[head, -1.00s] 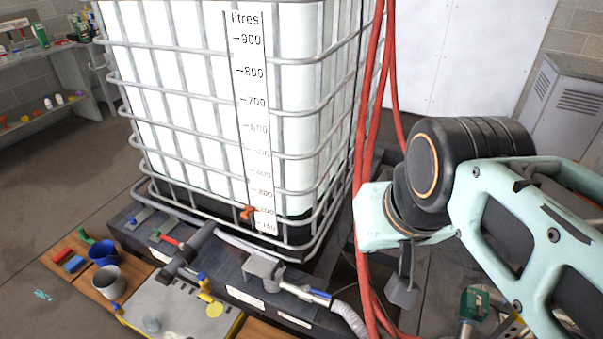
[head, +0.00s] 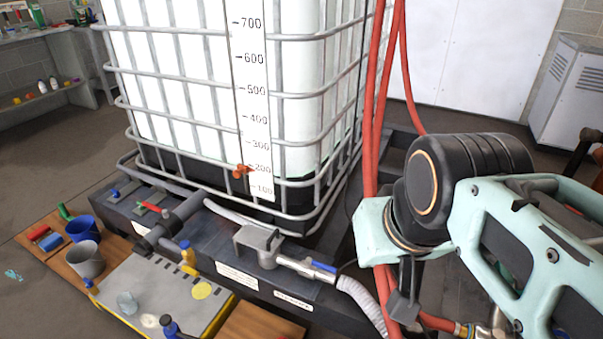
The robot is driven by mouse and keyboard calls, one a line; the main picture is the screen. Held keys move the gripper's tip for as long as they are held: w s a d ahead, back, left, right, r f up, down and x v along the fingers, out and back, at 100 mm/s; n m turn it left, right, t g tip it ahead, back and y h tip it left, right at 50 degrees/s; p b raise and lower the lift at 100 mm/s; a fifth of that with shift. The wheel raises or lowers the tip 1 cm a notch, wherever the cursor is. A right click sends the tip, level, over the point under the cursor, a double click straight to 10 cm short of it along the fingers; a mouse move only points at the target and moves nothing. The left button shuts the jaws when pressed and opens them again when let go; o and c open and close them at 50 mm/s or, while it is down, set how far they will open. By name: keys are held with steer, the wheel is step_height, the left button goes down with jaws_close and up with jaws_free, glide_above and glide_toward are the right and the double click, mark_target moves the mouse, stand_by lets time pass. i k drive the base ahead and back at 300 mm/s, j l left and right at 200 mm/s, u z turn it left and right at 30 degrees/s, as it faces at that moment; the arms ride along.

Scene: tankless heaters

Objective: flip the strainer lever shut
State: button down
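A blue lever (head: 319,266) sits on a silver valve body at the right end of the dark bench below the tank, lying roughly along the pipe. A grey boxy fitting (head: 258,243) joins it on the left, and a ribbed hose (head: 362,305) leaves it on the right. A red lever (head: 150,207) and another small blue lever (head: 116,193) are further left. I cannot tell from labels which lever is the strainer's. My gripper (head: 404,304) hangs down right of the hose, apart from the valve; its fingers are too hidden to tell open from shut.
Red hoses (head: 372,140) hang beside my arm. Blue (head: 83,229) and grey (head: 86,260) cups stand on a wooden board at lower left. A grey-and-yellow tray (head: 165,290) holds small items.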

mark_target(324, 267)
steer(key=l+u, duration=0.25)
steer(key=l, duration=0.15)
steer(key=l+u, duration=0.25)
steer(key=l, duration=0.15)
steer(key=i+j+z, duration=0.1)
steer(key=z, duration=0.3)
steer(key=i+j+z, duration=0.1)
steer(key=z, duration=0.35)
steer(key=j+z, duration=0.4)
steer(key=k+l, duration=0.4)
steer(key=i+j, duration=0.3)
steer(key=i, duration=0.25)
